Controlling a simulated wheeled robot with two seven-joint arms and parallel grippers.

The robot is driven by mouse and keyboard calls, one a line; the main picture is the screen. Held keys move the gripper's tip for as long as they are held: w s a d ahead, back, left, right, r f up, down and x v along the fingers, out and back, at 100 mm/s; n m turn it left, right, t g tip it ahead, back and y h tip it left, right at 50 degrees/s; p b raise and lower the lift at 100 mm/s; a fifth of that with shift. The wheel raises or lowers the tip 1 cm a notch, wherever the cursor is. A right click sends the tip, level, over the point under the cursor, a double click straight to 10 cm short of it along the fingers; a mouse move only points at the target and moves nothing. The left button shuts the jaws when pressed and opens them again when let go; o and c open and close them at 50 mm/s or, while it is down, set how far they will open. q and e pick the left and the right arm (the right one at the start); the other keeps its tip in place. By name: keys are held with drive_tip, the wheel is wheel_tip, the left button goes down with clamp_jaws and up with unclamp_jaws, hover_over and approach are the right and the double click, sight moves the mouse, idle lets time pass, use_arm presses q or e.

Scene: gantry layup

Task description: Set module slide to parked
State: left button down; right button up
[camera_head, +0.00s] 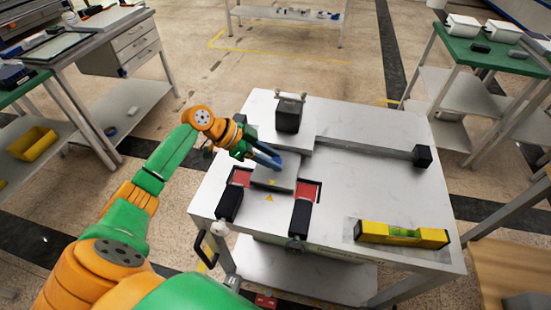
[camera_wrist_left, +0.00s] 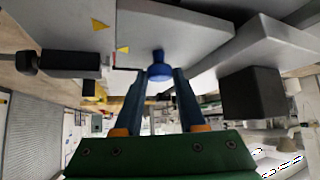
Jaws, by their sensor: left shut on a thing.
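The module slide (camera_head: 278,178) is a grey block with a yellow warning triangle on a white cart top (camera_head: 360,185). My left gripper (camera_head: 272,161) reaches in from the left over the slide. In the left wrist view, a blue knob (camera_wrist_left: 159,70) stands out from a grey surface, between the tips of my left gripper (camera_wrist_left: 159,80), which is shut on it. In the head view the fingers hide the knob. Red patches (camera_head: 308,190) show on both sides of the slide. My right gripper is in neither view.
A black block (camera_head: 288,116) stands behind the slide. A long grey bar (camera_head: 370,149) runs right to a black end block (camera_head: 422,156). Two black-capped pieces (camera_head: 300,217) lie in front. A yellow level (camera_head: 402,234) lies at front right; the cart top behind it is clear.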

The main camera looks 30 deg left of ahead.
use_arm(q)
drive_tip(key=c, duration=0.5)
unclamp_jaws()
drive_tip(key=b+v, duration=0.1)
drive_tip(key=v, duration=0.5)
drive_tip(key=shift+s+a+r, duration=0.15)
drive_tip(key=shift+s+a, duration=0.05)
drive_tip(key=shift+r, duration=0.2)
drive_tip(key=shift+a, duration=0.1)
